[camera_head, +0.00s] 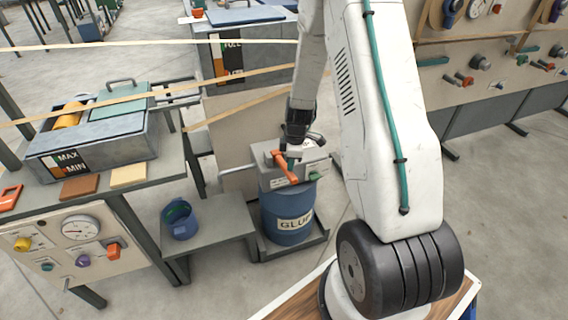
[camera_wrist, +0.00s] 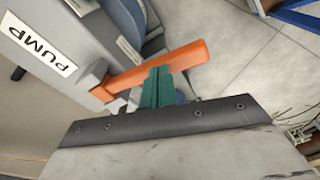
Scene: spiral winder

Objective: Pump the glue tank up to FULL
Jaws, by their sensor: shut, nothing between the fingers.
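A blue drum labelled GLUE (camera_head: 288,215) stands on a low grey stand, with a grey pump box (camera_head: 268,172) on top. An orange lever (camera_head: 286,166) sticks out of the box. In the wrist view the lever (camera_wrist: 170,62) slopes up to the right beside the PUMP label (camera_wrist: 38,42). My gripper (camera_head: 293,152) is right at the lever. Its green fingers (camera_wrist: 156,86) are together and empty, and they overlap the lever's lower edge in the wrist view; I cannot tell whether they touch it. A tank with a FULL marking (camera_head: 230,50) stands behind, its level strip partly hidden by bands.
An open MAX/MIN tray (camera_head: 95,150) is further left. Pale bands cross above. Floor right of the drum is partly clear.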

